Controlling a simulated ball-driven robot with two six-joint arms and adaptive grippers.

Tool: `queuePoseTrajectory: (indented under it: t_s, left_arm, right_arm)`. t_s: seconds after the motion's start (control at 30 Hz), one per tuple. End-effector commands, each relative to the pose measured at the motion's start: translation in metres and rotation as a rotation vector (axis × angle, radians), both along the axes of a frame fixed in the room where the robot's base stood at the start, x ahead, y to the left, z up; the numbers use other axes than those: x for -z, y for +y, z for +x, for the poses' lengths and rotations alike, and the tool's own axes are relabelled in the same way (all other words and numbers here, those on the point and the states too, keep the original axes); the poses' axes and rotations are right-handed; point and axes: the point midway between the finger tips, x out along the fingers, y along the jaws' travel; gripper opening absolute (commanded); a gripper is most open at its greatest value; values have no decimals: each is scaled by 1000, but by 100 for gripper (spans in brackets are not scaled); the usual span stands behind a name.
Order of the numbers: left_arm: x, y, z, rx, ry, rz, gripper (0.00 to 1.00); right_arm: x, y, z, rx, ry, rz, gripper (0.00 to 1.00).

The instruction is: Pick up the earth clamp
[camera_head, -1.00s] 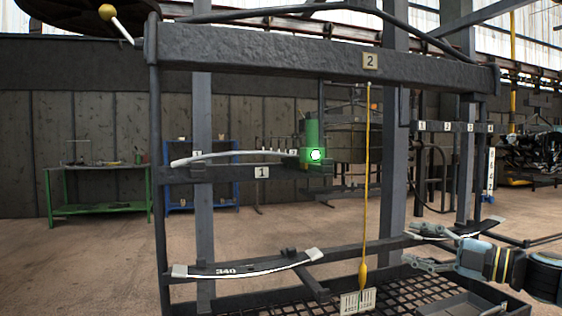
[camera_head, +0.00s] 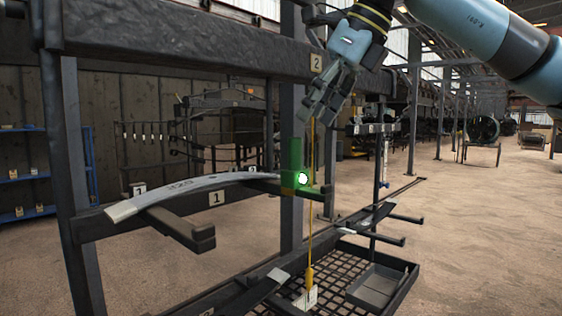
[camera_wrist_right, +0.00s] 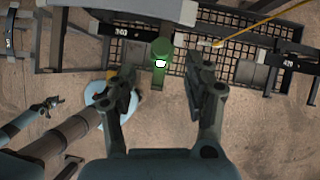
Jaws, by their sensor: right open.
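The earth clamp (camera_head: 293,168) looks like a green upright body with a bright white spot. It sits at the end of the rack's upper cross arm, beside a curved leaf spring. In the right wrist view the green clamp (camera_wrist_right: 161,50) lies just beyond the fingertips, roughly centred between them. My right gripper (camera_head: 318,112) points down above the clamp in the head view, apart from it. Its two fingers (camera_wrist_right: 163,78) are spread and empty. What looks like my left gripper (camera_wrist_right: 46,106) is small at the left of the wrist view; its jaw opening is unclear.
A dark rack frame (camera_head: 200,48) has a heavy top beam above the clamp. A yellow cord (camera_head: 310,220) hangs close to the clamp's right. The curved leaf spring (camera_head: 190,189) rests left of it. A mesh tray (camera_head: 335,264) lies below. Open floor is at right.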

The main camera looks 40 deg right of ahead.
Motion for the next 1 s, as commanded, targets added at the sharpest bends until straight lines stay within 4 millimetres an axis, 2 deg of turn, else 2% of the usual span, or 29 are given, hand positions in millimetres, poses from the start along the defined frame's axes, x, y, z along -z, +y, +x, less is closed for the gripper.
queuePoseTrajectory:
  t_s: [0.1, 0.2, 0.5, 0.6, 0.9, 1.0]
  left_arm:
    - [-5, -5, -13, -3, 18, -6, 40]
    - [-7, -4, -13, -2, 18, -5, 40]
    - [-27, 7, 15, 4, -24, 9, 40]
    - [-29, 7, 18, 4, -28, 9, 40]
    - [-28, 6, 7, 3, -12, 7, 40]
    - [-27, 5, 4, 2, -6, 5, 40]
  right_arm:
    - [14, 4, 9, -2, 3, 5, 52]
    - [21, 4, 14, -1, 0, 4, 52]
    - [52, 9, 36, -3, 1, 10, 52]
    - [61, 10, 41, -3, 0, 8, 52]
    - [66, 9, 43, -1, 0, 4, 52]
    - [65, 9, 43, -1, 0, 4, 38]
